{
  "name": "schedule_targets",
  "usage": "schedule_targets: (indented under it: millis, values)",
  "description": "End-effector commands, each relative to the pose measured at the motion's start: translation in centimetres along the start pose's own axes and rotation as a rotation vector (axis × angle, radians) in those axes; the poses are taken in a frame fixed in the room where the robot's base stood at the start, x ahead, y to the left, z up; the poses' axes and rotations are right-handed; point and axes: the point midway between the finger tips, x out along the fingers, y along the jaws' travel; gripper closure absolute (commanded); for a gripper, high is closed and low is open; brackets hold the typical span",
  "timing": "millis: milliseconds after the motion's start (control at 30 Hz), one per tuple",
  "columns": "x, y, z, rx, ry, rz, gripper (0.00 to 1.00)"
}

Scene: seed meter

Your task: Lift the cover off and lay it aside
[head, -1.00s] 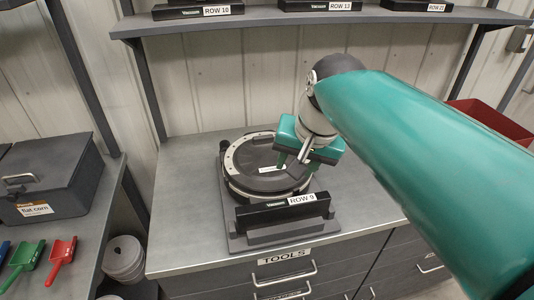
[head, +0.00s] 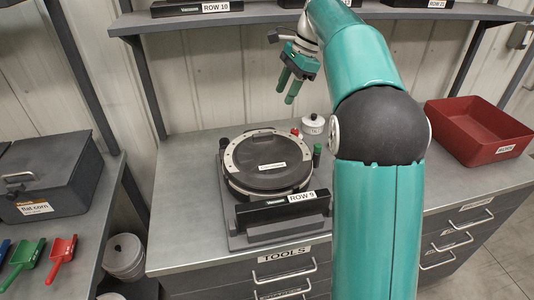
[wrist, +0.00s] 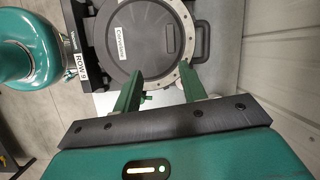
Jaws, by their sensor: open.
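The round dark cover (head: 268,160) sits flat on the seed meter (head: 232,190), within its pale ring, on the grey bench. A white label strip lies across the cover. In the wrist view the cover (wrist: 140,35) lies beyond my fingers, its label along its middle. My gripper (head: 288,92) is open and empty, raised well above the bench behind and above the meter. In the wrist view my gripper's two green fingers (wrist: 160,84) are spread apart, with nothing between them.
A small white pot (head: 313,125) and a dark-green-topped item (head: 317,152) stand right of the meter. A black ROW 9 bar (head: 283,208) is in front. A red bin (head: 478,130) stands at the bench's right. A shelf (head: 250,20) runs above.

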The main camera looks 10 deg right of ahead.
Motion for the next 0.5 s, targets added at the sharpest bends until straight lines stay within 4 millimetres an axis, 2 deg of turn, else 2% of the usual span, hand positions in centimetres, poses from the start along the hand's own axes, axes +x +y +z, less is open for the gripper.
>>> schedule_targets:
  millis: [100, 200, 367, 500]
  values:
    - [1.2, -2.0, -1.5, 0.095, -0.028, 0.029, 0.58]
    - [1.7, -2.7, -2.1, 0.145, -0.041, 0.044, 0.58]
    - [2.4, -3.0, -2.2, 0.169, -0.049, 0.052, 0.58]
    - [4.6, -2.9, -2.0, 0.167, -0.049, 0.055, 0.58]
